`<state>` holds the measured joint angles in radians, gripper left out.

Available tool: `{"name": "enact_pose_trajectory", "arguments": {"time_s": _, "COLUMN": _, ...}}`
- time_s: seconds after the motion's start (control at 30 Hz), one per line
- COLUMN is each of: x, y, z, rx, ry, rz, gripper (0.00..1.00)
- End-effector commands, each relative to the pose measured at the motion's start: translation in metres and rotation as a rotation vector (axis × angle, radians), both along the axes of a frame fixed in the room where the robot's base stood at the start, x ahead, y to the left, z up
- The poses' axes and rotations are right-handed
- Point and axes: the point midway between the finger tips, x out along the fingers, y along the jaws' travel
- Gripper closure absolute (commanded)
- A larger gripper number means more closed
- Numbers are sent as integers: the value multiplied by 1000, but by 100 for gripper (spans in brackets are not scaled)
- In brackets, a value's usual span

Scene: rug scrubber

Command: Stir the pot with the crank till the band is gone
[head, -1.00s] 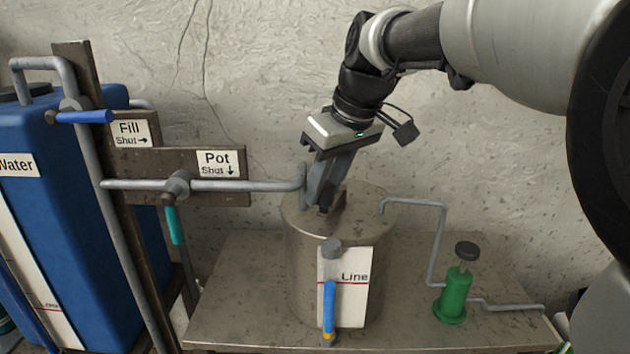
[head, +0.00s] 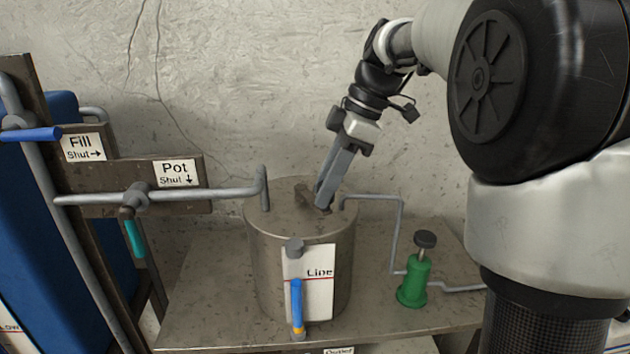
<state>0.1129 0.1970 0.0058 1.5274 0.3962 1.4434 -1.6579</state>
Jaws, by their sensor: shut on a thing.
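The metal pot (head: 268,255) stands upright on the bench. A brown crank (head: 303,193) sits on its lid. My gripper (head: 325,203) points down at the lid, right of the crank's middle, and is shut on the crank; its fingers hide the grip. A white card (head: 319,285) marked "Line" with a red line stands behind the tube.
A green pump (head: 412,282) with a dark knob stands on the bench (head: 205,300) at right. The Pot valve's teal handle (head: 134,238) hangs down. A blue water tank (head: 40,215) is at far left.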

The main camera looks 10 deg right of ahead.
Motion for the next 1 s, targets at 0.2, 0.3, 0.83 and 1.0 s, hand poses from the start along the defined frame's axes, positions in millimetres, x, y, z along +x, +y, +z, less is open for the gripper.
{"name": "enact_pose_trajectory", "arguments": {"time_s": 0.2, "x": 5, "y": -9, "z": 2, "rx": -3, "ry": -7, "rz": -12, "gripper": 100}}
{"name": "enact_pose_trajectory", "arguments": {"time_s": 0.3, "x": 6, "y": -10, "z": 2, "rx": -3, "ry": -8, "rz": -12, "gripper": 100}}
{"name": "enact_pose_trajectory", "arguments": {"time_s": 0.83, "x": 6, "y": -10, "z": 2, "rx": -3, "ry": -9, "rz": -12, "gripper": 59}}
{"name": "enact_pose_trajectory", "arguments": {"time_s": 1.0, "x": 6, "y": -9, "z": 1, "rx": -2, "ry": -5, "rz": -10, "gripper": 55}}
